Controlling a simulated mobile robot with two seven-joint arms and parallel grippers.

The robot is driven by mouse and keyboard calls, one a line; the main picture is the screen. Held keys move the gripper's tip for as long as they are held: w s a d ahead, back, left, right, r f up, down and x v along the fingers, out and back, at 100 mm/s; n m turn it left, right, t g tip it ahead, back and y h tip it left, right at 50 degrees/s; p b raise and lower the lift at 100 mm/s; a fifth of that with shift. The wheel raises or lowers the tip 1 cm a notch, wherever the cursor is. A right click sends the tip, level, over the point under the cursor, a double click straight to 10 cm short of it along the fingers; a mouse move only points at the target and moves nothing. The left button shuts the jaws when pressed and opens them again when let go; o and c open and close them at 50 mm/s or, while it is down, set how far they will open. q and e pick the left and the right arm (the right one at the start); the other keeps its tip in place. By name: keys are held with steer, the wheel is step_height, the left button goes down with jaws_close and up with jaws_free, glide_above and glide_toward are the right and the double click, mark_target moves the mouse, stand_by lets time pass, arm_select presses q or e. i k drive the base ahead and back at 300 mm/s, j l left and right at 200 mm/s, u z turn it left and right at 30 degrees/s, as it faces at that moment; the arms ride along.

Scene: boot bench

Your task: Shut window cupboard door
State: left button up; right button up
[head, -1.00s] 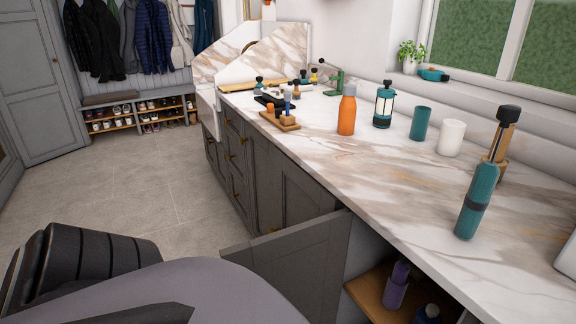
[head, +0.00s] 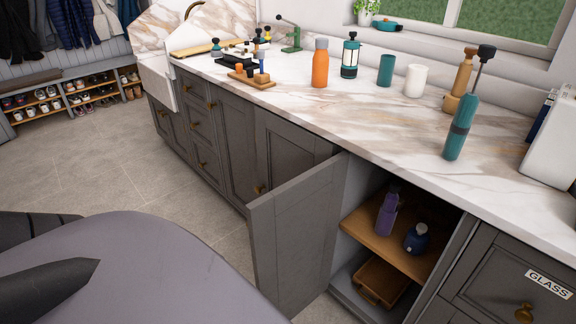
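The window cupboard door (head: 297,228) is a grey panel standing wide open, swung out from the counter front below the window. The open cupboard shows a wooden shelf (head: 372,240) with a purple bottle (head: 387,212) and a dark blue bottle (head: 417,238) on it. A brown wooden box (head: 382,282) sits on the cupboard floor. Neither of my grippers shows; only dark and grey parts of my own body fill the lower left, apart from the door in the picture.
A drawer labelled GLASS (head: 510,295) is right of the cupboard. Tiled floor (head: 110,175) is clear at left.

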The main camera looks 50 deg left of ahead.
mark_target(293, 228)
steer(key=k+j+z, duration=0.1)
steer(key=j, duration=0.25)
steer(key=k+j, duration=0.3)
steer(key=k+j+z, duration=0.1)
steer(key=j, duration=0.3)
steer(key=k+j+z, duration=0.1)
steer(key=j, duration=0.25)
steer(key=j+z, duration=0.15)
steer(key=j, duration=1.45)
steer(key=k+j+z, duration=0.1)
steer(key=k+j, duration=0.15)
steer(key=k, duration=0.2)
steer(key=i+j+z, duration=0.15)
steer(key=j, duration=0.4)
steer(key=j+z, duration=0.15)
steer(key=j, duration=0.45)
steer(key=i, duration=0.05)
